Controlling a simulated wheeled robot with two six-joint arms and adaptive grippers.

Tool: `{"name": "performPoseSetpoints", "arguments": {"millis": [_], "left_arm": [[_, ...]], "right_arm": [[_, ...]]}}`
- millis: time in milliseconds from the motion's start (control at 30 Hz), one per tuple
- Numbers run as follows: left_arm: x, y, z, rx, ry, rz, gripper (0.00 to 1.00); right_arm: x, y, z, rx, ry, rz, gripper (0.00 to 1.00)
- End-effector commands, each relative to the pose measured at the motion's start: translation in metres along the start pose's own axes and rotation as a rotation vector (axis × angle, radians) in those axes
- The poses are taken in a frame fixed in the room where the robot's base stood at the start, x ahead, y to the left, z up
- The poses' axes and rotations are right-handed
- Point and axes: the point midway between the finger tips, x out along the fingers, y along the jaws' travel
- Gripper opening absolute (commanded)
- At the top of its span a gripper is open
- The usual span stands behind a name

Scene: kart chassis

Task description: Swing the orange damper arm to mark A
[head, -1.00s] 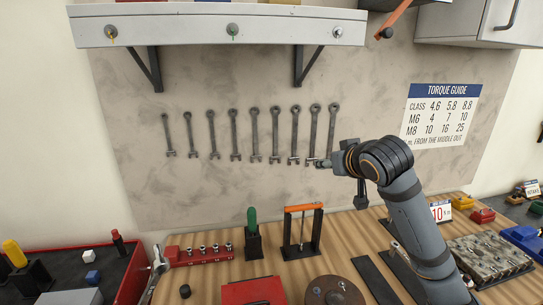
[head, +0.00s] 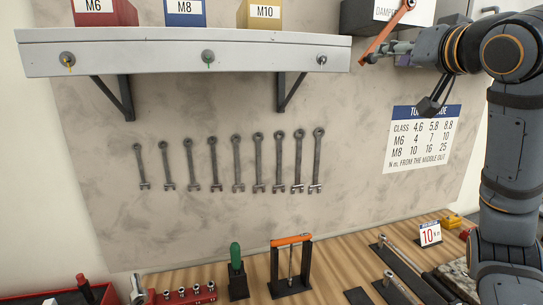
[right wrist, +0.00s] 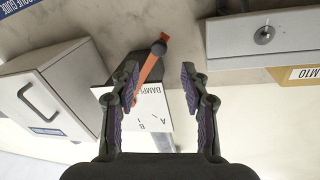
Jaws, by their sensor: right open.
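The orange damper arm (head: 388,33) is on the dark damper box (head: 362,15) high on the wall, right of the shelf. It slants down and left from its pivot to a dark knob. My right gripper (head: 378,52) is raised beside the arm's lower end, open. In the right wrist view the orange arm (right wrist: 150,69) shows between the open fingers (right wrist: 159,76), nearer the left finger. Whether they touch it I cannot tell. The white damper plate (right wrist: 152,108) carries marks A and B, seen turned around; part is hidden by a finger. My left gripper is out of view.
The grey shelf (head: 180,55) with labelled M6, M8 and M10 boxes is just left of my right gripper. A grey cabinet (right wrist: 48,95) is on the other side of the damper. Wrenches hang below; the wooden bench (head: 330,262) holds tools.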

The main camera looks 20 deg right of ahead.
Motion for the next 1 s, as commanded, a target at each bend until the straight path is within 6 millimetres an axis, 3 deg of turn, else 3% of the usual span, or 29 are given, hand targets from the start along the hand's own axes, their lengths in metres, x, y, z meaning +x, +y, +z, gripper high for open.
{"name": "performPoseSetpoints", "arguments": {"millis": [200, 400, 800, 1000], "left_arm": [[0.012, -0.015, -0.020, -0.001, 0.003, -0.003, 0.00], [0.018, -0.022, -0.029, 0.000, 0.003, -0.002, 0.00], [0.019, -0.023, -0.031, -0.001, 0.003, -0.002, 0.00], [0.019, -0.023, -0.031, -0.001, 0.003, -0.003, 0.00]], "right_arm": [[0.051, -0.002, -0.004, 0.001, -0.006, 0.000, 0.46], [0.084, -0.001, -0.003, 0.001, -0.003, -0.001, 0.46], [0.095, 0.000, 0.000, -0.001, -0.001, 0.000, 0.46], [0.095, 0.000, 0.000, -0.001, -0.001, 0.000, 0.20]]}}
